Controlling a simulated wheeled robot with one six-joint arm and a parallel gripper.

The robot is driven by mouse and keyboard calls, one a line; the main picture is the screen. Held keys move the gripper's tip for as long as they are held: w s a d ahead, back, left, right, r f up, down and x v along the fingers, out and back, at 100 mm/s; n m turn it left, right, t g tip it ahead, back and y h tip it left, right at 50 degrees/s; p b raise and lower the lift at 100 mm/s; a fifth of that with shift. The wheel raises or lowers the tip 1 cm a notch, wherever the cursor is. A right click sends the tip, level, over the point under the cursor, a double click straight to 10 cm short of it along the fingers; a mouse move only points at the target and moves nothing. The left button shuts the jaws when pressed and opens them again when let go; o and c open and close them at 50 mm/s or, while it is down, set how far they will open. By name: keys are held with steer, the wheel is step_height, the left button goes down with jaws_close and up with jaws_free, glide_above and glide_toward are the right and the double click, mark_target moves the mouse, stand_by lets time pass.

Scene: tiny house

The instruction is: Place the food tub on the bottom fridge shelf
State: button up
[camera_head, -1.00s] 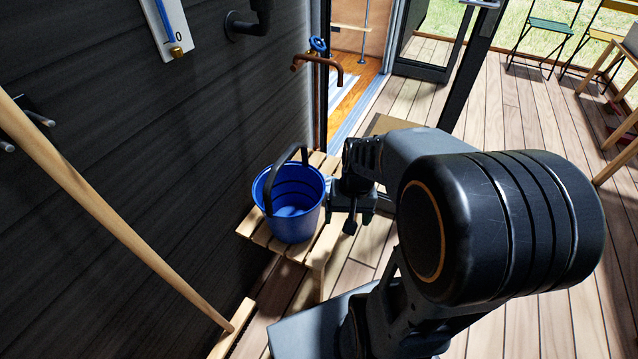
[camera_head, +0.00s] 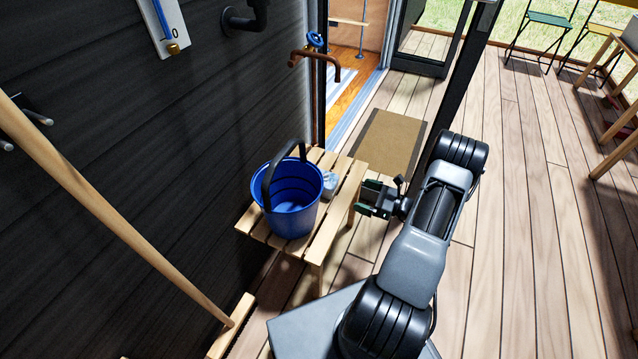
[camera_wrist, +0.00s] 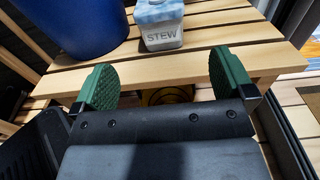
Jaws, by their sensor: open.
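The food tub (camera_head: 329,185) is a small pale tub with a blue-grey lid, upright on a slatted wooden bench (camera_head: 325,238), just right of a blue bucket. In the wrist view the tub (camera_wrist: 161,30) shows the word STEW on its front. My gripper (camera_head: 368,199) is at the bench's right edge, to the right of the tub and apart from it. In the wrist view my gripper's green pads (camera_wrist: 163,82) are spread wide with nothing between them, and the tub stands ahead of them. No fridge shelf can be made out.
The blue bucket (camera_head: 298,218), its dark handle raised, stands close beside the tub. A copper tap (camera_head: 315,60) juts from the dark wall above the bench. A broom (camera_head: 110,205) leans at left. Deck floor (camera_head: 510,230) is clear at right; a brown mat (camera_head: 388,143) lies by the doorway.

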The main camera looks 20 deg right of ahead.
mark_target(336, 185)
steer(key=b+x, duration=0.1)
steer(key=x, duration=0.7)
steer(key=shift+d+r, duration=0.1)
steer(key=shift+r, duration=0.05)
steer(key=shift+b+x, duration=1.3)
steer(key=shift+x, duration=1.35)
steer(key=shift+c, duration=0.4)
steer(key=c, duration=1)
steer(key=shift+c, duration=0.9)
steer(key=shift+r, duration=0.2)
